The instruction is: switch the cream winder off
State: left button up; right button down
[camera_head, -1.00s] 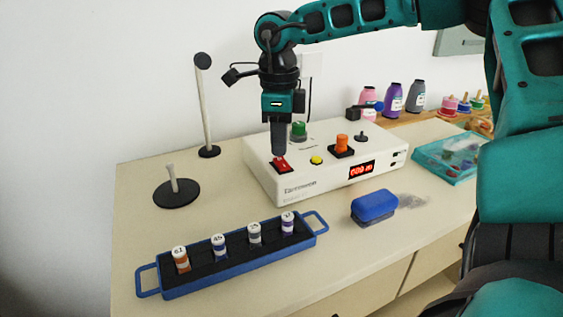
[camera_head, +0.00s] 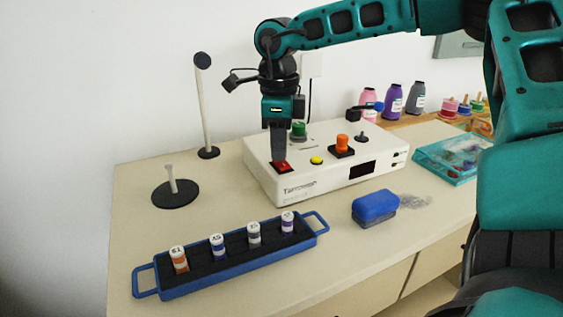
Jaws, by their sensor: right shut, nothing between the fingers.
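The cream winder (camera_head: 325,190) is a box on the counter with a red rocker switch (camera_head: 283,168) at its front left. Its top also carries a yellow button (camera_head: 316,160), an orange knob (camera_head: 342,141), a green part (camera_head: 299,129) and a small black lever (camera_head: 361,137). The display (camera_head: 362,170) on its front is dark. My right gripper (camera_head: 279,160) points down, shut and empty, with its tips at the red switch; I cannot tell whether they touch it. The tips hide part of the switch. My left gripper is not in view.
A blue rack (camera_head: 215,281) with several labelled spools stands in front. A blue block (camera_head: 375,207) lies right of it. A post on a black base (camera_head: 176,194) and a taller stand (camera_head: 206,115) are at left. A teal tray (camera_head: 448,175) and thread cones (camera_head: 391,100) are at right.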

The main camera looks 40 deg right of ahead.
jog(key=shift+r+p, duration=2.35)
jog(key=shift+r, duration=1.05)
